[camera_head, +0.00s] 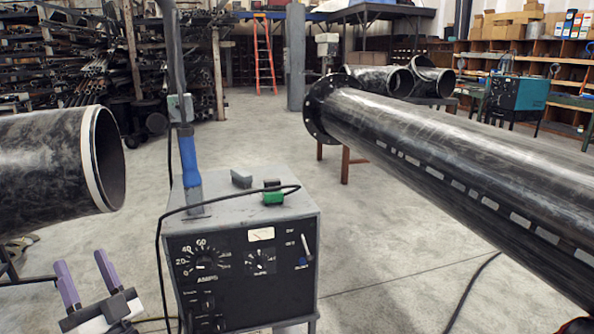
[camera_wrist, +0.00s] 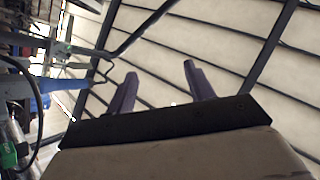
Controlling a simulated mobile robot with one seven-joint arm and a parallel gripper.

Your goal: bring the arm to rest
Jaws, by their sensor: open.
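My gripper (camera_head: 87,274) is at the lower left of the head view, with two purple fingers pointing up. The fingers are apart and nothing is between them. In the wrist view the two fingers (camera_wrist: 156,86) stand against the ceiling, also apart and empty. The gripper is left of the welding machine (camera_head: 249,268) and below the open end of a dark pipe (camera_head: 50,165). It appears clear of both. Most of my arm is out of view.
A long flanged pipe (camera_head: 450,145) runs across the right on supports. A blue-handled tool (camera_head: 191,180) stands on the machine, with a black cable (camera_head: 160,262) hanging down its left side. Open concrete floor (camera_head: 385,260) lies between the machine and the flanged pipe.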

